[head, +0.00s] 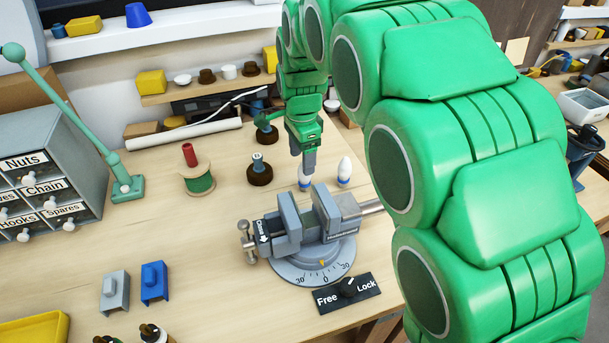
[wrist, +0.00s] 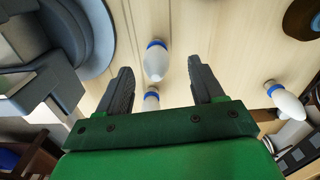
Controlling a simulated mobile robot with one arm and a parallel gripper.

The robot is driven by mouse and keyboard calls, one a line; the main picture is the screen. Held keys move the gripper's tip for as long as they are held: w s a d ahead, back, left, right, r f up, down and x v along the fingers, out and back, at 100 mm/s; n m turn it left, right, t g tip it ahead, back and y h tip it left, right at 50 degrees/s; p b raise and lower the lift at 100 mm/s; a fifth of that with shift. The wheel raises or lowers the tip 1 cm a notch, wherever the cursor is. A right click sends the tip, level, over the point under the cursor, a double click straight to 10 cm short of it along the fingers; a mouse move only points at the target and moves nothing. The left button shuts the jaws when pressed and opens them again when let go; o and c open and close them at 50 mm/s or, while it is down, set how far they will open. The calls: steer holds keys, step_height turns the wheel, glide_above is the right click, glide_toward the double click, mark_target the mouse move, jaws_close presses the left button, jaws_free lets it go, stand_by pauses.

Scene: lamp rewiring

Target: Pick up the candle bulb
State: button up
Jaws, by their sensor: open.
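White bulbs with blue bands stand on the bench. In the head view one bulb (head: 304,183) is just under my gripper (head: 308,168), partly hidden by it, and another bulb (head: 345,170) stands to its right. In the wrist view my gripper (wrist: 163,75) is open, its dark fingers apart and empty. A tapered bulb (wrist: 156,62) shows in the gap around the fingertips. A second bulb (wrist: 151,99) is nearer the palm, its lower part hidden by the gripper body. I cannot tell which is the candle bulb.
A grey vise (head: 285,232) on a round dial base stands close in front of my gripper, with a Free/Lock panel (head: 329,301). A dark-based socket (head: 260,175) and a thread spool (head: 200,183) stand to the left. Bare bench (head: 205,255) lies left of the vise.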

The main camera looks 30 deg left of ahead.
steer(key=shift+d+f, duration=0.2)
steer(key=shift+f, duration=1.55)
steer(key=shift+d+f, duration=0.15)
steer(key=shift+f, duration=1.55)
steer(key=c, duration=1.1)
